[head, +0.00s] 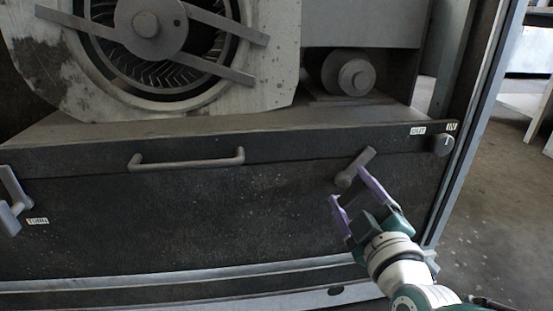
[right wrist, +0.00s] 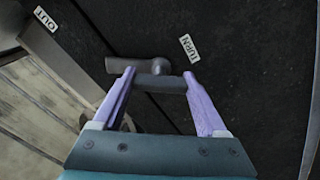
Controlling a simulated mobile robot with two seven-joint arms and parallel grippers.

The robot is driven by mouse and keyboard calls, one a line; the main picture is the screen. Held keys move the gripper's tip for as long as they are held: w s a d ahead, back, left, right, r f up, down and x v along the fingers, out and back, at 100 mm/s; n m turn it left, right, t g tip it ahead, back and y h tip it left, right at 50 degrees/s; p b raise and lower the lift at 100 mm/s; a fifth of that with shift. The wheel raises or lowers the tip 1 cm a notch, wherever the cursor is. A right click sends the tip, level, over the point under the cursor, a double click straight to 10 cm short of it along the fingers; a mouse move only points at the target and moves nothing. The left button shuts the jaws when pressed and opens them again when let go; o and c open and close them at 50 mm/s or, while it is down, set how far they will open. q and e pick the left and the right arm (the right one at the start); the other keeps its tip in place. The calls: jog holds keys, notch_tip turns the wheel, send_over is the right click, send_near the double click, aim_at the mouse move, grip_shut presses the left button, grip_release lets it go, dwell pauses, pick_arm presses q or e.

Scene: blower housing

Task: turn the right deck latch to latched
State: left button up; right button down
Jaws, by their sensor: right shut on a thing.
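The right deck latch (head: 356,166) is a grey bar handle on the dark front panel, below its upper edge at the right. In the head view it stands tilted, its upper end leaning right. My right gripper (head: 350,187), with purple fingers, reaches it from the lower right. In the right wrist view the latch's grey bar (right wrist: 158,83) lies across between the two fingertips, and my right gripper (right wrist: 159,76) is shut on it. My left gripper is not in view.
A left latch (head: 13,195) sits at the panel's left end beside a TURN label (head: 38,221). A bar handle (head: 187,160) juts out mid-panel. A round knob (head: 442,145) is at the right corner near OUT (head: 417,130) and IN labels. A frame post (head: 480,110) stands close on the right.

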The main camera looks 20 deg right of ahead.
jog(key=n, duration=0.3)
jog(key=shift+n+p, duration=0.3)
jog(key=shift+n, duration=1.9)
grip_release()
